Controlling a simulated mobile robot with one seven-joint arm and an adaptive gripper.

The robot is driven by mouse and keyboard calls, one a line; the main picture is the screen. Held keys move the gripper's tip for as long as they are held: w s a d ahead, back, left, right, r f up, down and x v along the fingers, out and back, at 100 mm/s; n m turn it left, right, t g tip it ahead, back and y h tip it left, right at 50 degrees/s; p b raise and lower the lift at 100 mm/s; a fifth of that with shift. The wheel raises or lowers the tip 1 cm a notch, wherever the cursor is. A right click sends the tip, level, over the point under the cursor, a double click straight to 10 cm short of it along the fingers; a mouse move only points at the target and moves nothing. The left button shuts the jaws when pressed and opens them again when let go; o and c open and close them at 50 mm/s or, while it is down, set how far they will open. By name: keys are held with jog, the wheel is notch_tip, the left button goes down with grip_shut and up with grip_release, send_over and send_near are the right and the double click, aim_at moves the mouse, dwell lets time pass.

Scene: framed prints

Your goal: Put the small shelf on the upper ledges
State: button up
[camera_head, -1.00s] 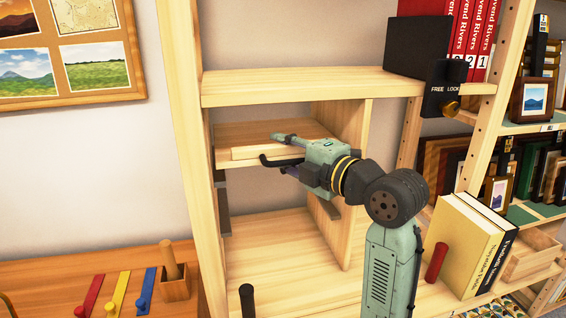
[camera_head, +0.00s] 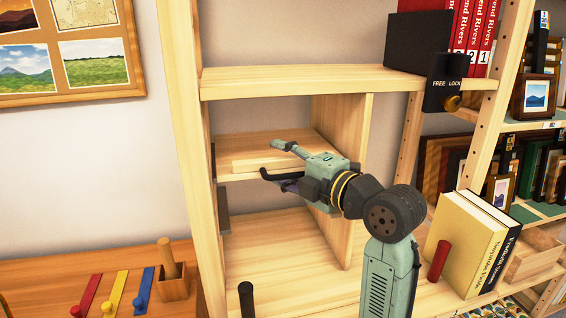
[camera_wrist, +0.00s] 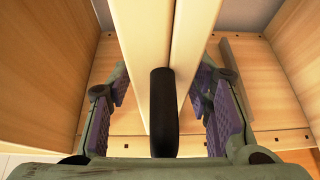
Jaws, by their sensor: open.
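The small shelf (camera_head: 250,143) is a pale wooden board with a raised front strip. It lies roughly level inside the cabinet compartment (camera_head: 340,185), under the fixed upper board. My gripper (camera_head: 277,160) is open at the shelf's front edge, one finger above and one below. In the wrist view the shelf's edge (camera_wrist: 145,45) runs between the spread fingers of my gripper (camera_wrist: 162,92), with gaps on both sides. A dark ledge (camera_head: 222,200) shows on the left wall below the shelf. My gripper hides the shelf's right front end, and its contact with the ledges cannot be seen.
A black box (camera_head: 418,42) and red books (camera_head: 482,40) stand on the top board. Yellow and black books (camera_head: 470,240) stand at lower right. The compartment's lower floor (camera_head: 280,250) is clear.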

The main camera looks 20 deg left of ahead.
jog(key=shift+r, duration=0.1)
jog(key=shift+r+p, duration=0.15)
jog(key=shift+p, duration=0.15)
jog(key=b+v, duration=0.3)
jog(key=v, duration=0.9)
jog(key=shift+s, duration=0.1)
